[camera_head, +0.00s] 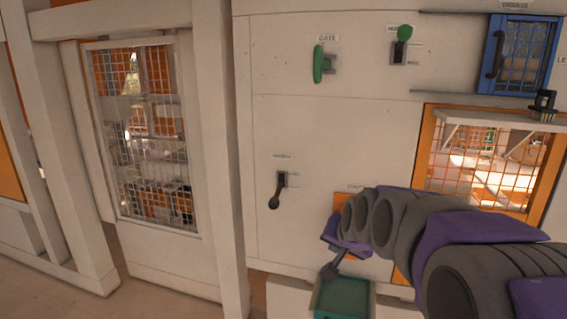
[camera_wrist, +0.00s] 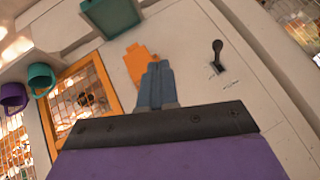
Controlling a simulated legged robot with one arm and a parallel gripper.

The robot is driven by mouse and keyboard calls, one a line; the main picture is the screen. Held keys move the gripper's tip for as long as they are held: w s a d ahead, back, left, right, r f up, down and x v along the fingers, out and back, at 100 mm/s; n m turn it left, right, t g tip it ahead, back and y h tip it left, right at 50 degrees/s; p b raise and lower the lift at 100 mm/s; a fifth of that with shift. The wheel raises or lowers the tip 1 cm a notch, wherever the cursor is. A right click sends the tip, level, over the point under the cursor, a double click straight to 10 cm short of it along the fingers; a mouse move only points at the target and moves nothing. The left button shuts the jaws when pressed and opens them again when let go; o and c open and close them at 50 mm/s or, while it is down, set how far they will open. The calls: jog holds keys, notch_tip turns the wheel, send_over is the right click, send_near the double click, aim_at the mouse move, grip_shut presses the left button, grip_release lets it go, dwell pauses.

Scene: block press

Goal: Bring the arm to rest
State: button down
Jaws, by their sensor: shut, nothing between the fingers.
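My arm reaches in from the right in the head view, grey with purple covers, in front of the pale wall panel. My gripper (camera_head: 331,269) points down and left, just above a teal tray (camera_head: 343,298) at the bottom of the picture. In the wrist view my gripper (camera_wrist: 158,68) shows two grey-blue fingers shut together with nothing between them. The fingertips lie over the lower edge of an orange patch (camera_wrist: 140,62) on the panel. I cannot tell whether they touch it. The arm hides part of the panel and the orange frame in the head view.
The panel carries a green gate handle (camera_head: 319,64), a green-knobbed lever (camera_head: 403,40) and a black lever (camera_head: 278,190). A blue mesh door (camera_head: 523,58) is at upper right, above an orange-framed mesh window (camera_head: 428,140). A mesh door (camera_head: 140,130) and pale posts stand left.

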jog(key=s+d+f+n+g, duration=0.1)
jog(key=s+f+g, duration=0.4)
jog(key=s, duration=1.4)
jog(key=s+d+f+n+g+h, duration=0.1)
jog(key=s+f+n+g, duration=0.2)
jog(key=s+f, duration=0.6)
jog(key=s+g, duration=0.2)
jog(key=s, duration=0.8)
jog(key=shift+f+n, duration=0.4)
jog(key=shift+d, duration=0.1)
